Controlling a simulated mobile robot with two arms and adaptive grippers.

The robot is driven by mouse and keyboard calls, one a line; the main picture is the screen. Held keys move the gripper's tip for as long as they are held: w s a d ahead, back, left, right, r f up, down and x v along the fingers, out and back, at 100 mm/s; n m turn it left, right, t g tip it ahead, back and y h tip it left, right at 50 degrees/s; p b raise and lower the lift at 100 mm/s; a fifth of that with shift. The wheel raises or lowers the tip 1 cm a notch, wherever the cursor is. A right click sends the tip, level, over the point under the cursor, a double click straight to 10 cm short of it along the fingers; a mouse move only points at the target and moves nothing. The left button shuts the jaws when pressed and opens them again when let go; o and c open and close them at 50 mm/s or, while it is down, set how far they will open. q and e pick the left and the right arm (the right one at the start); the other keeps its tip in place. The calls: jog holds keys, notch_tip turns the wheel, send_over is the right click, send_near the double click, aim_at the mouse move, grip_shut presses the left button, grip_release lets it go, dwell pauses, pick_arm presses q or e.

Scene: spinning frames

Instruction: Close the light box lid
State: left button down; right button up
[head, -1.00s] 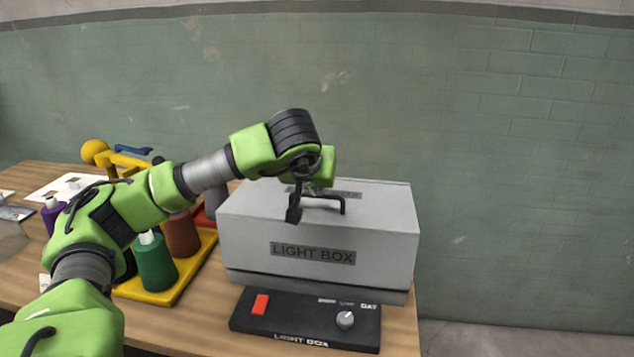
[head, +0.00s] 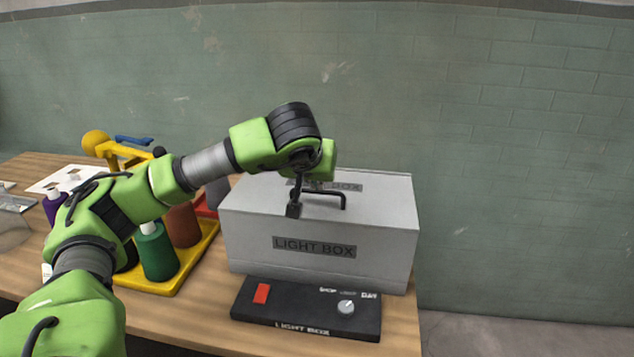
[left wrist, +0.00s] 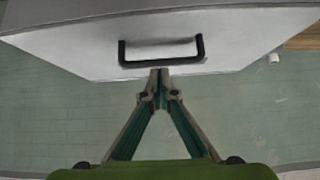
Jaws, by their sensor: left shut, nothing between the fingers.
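The light box (head: 250,250) is a grey box on the table with a black handle (head: 343,200) on top of its lid (head: 385,195). The lid sits level and low, with no clear gap at its front lower edge. My left gripper (head: 294,209) is shut and empty, with its tips at the left end of the handle. In the left wrist view, the shut fingertips (left wrist: 160,74) point at the middle of the handle (left wrist: 202,48), close to its bar. I cannot tell whether they touch the lid. My right gripper is not in view.
A black control panel (head: 275,313) with a red switch and a knob lies before the box. To the left, a yellow rack (head: 205,250) holds several spools, including a green one (head: 157,258). The wooden table (head: 205,310) ends just right of the box.

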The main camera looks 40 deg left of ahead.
pick_arm(q)
jog(key=s+d+f+b, duration=0.2)
jog(key=s+d, duration=0.2)
jog(key=s, duration=0.4)
jog(key=shift+s, duration=0.15)
jog(key=shift+f, duration=0.1)
